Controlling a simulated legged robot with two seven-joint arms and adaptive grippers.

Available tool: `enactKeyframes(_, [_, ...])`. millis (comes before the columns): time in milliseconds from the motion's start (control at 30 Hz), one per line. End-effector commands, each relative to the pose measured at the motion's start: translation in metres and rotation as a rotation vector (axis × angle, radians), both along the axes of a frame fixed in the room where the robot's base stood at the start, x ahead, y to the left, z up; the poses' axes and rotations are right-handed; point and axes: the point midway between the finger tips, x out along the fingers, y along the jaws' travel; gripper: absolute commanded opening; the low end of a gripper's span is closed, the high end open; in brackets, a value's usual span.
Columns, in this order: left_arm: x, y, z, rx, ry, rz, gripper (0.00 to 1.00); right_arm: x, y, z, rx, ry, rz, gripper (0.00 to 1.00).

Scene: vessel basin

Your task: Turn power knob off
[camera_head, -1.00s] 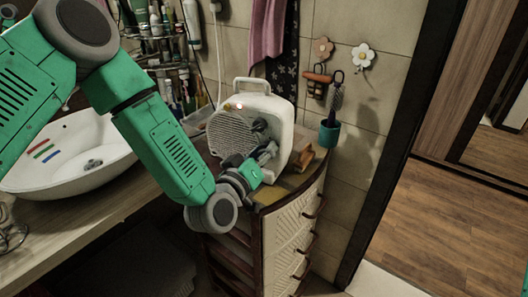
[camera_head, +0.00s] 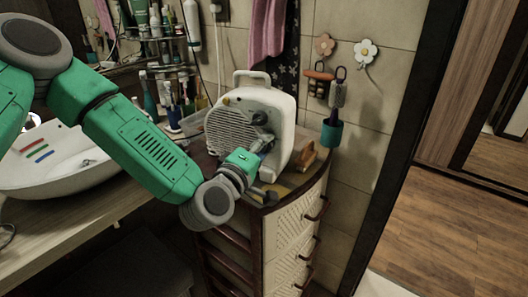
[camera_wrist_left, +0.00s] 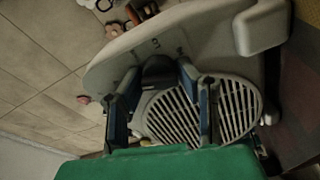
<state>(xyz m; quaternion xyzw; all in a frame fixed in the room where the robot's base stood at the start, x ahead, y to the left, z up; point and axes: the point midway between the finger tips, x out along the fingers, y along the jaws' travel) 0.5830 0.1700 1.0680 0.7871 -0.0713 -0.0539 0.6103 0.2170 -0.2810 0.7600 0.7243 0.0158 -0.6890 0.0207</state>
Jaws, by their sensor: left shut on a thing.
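A white portable heater (camera_head: 281,125) with a top handle and a round front grille stands on the corner cabinet. My left gripper (camera_head: 266,138) is at the right part of its front face. In the left wrist view a dark knob (camera_wrist_left: 158,72) sits between the two fingers of the left gripper (camera_wrist_left: 160,75), which is shut on it. The knob's pointer direction cannot be read. A small yellowish spot (camera_head: 226,101) shows at the heater's upper left. My right gripper is not in view.
A white basin (camera_head: 60,165) stands on the counter at the left. Bottles (camera_head: 172,105) crowd the shelf behind my left arm. A brown block (camera_head: 304,158) lies right of the heater, near a teal wall cup (camera_head: 331,133). Open floor is at the right.

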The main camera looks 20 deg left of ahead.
Motion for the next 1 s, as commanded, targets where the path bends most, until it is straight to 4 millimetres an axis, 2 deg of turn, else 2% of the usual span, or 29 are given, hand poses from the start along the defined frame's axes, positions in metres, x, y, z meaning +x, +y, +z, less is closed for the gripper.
enactKeyframes(300, [-0.0006, 0.0001, -0.003, -0.084, 0.022, -0.001, 0.0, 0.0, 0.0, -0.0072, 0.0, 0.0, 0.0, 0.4])
enactKeyframes(733, [-0.0007, 0.0002, -0.0038, -0.091, 0.026, -0.001, 0.0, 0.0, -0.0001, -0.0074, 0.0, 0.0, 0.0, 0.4])
enactKeyframes(767, [-0.0008, 0.0002, -0.0039, -0.091, 0.026, -0.001, 0.33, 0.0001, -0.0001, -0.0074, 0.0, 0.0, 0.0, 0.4])
enactKeyframes(800, [-0.0008, 0.0002, -0.0039, -0.091, 0.026, 0.0, 0.47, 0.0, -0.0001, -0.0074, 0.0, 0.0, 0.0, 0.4])
enactKeyframes(1000, [-0.0006, 0.0001, -0.0025, -0.09, 0.023, -0.001, 0.49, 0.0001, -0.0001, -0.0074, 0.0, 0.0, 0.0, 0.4])
